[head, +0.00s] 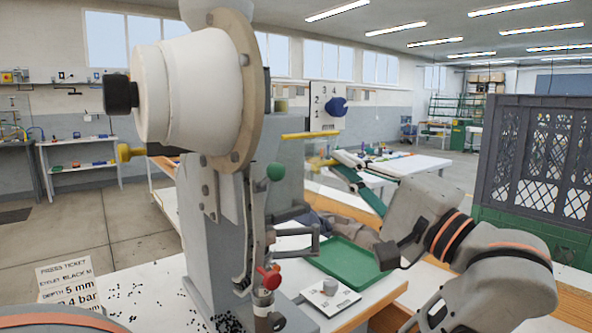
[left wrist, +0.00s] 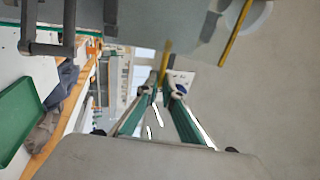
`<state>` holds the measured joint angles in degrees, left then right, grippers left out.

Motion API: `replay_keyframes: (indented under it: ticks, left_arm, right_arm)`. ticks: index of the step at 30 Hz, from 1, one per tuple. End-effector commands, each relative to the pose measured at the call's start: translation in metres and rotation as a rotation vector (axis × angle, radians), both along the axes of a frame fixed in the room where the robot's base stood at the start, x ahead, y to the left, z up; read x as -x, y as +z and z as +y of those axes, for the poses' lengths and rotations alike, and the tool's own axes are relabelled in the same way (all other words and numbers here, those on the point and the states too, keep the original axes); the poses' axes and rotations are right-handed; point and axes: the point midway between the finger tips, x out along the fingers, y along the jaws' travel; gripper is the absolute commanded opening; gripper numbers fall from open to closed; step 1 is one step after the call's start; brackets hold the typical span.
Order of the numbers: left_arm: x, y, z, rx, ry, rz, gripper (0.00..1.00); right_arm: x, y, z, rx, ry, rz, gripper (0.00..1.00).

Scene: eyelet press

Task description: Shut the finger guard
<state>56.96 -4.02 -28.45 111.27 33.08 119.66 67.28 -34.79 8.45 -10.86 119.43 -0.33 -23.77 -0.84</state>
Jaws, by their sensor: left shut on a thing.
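The eyelet press (head: 205,235) stands on the white bench, with a large pale round housing at its top. The finger guard looks like a clear panel with a yellow edge bar (head: 310,135) to the right of the press column, well above the bench. A second yellow strip of it (head: 322,163) reaches my left gripper (head: 332,162). In the left wrist view this yellow strip (left wrist: 165,62) sits between the fingertips of my left gripper (left wrist: 166,91), which is shut on it. The panel's outline is faint. My right gripper is not in view.
A green tray (head: 348,262) and a small white block (head: 328,296) lie on the bench below the guard. Small black eyelets are scattered by the press base. A press ticket (head: 66,283) stands at lower left. A dark crate (head: 535,155) is at right.

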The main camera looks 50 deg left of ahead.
Motion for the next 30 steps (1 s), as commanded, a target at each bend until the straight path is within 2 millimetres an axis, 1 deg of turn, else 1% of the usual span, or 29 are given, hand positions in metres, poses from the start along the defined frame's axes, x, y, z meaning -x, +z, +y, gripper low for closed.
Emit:
replay_keyframes:
  ticks: [3,11,21,30]
  left_arm:
    - [0.000,-0.002,-0.004,0.001,0.000,0.001,0.01]
    - [0.000,-0.001,-0.005,0.001,0.000,0.001,0.01]
    - [0.000,-0.008,-0.021,0.001,-0.001,0.003,0.01]
    - [0.001,-0.008,-0.022,0.001,-0.001,0.001,0.01]
  right_arm:
    - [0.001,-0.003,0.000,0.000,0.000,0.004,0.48]
    - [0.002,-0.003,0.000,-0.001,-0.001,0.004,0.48]
    - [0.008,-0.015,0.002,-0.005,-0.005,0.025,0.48]
    - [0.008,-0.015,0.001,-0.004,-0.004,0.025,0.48]
